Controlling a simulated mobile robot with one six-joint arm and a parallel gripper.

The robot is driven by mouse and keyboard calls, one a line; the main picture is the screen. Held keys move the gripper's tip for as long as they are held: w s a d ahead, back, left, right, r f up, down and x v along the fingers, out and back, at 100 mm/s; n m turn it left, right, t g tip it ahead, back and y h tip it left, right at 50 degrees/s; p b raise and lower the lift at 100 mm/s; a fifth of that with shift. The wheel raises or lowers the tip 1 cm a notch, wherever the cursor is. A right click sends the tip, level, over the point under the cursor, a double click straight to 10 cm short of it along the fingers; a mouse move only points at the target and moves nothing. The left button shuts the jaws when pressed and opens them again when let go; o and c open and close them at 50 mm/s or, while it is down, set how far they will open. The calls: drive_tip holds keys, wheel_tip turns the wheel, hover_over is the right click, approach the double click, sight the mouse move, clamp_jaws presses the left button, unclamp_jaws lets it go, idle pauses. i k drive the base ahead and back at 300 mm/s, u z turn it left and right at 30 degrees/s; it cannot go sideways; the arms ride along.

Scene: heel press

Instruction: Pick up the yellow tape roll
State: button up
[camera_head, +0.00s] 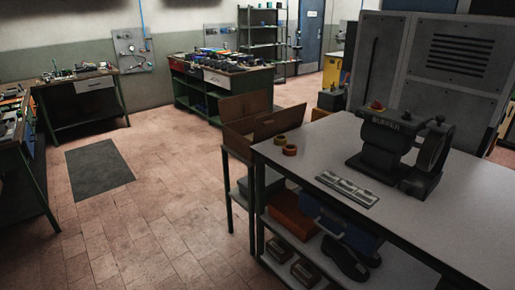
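Two small rolls lie on the grey workbench top (330,152) near its far left corner. The farther one, a yellow tape roll (281,140), has a yellowish-tan ring. The nearer one, a tan-orange roll (290,150), lies beside it, slightly to the right; the small size makes their colours hard to tell apart. My gripper is not in view, so its distance from the rolls cannot be seen.
An open cardboard box (250,134) stands just left of the rolls. A black buffer machine (389,140) and a flat metal strip (346,188) are on the bench. Boots and boxes fill the lower shelf. The tiled floor (160,215) to the left is mostly clear, with a dark mat (99,168).

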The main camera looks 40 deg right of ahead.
sight(281, 140)
drive_tip(key=z, duration=0.25)
drive_tip(key=k, duration=0.15)
drive_tip(key=i, duration=1.35)
drive_tip(key=u, duration=0.65)
drive_tip(key=k, duration=0.95)
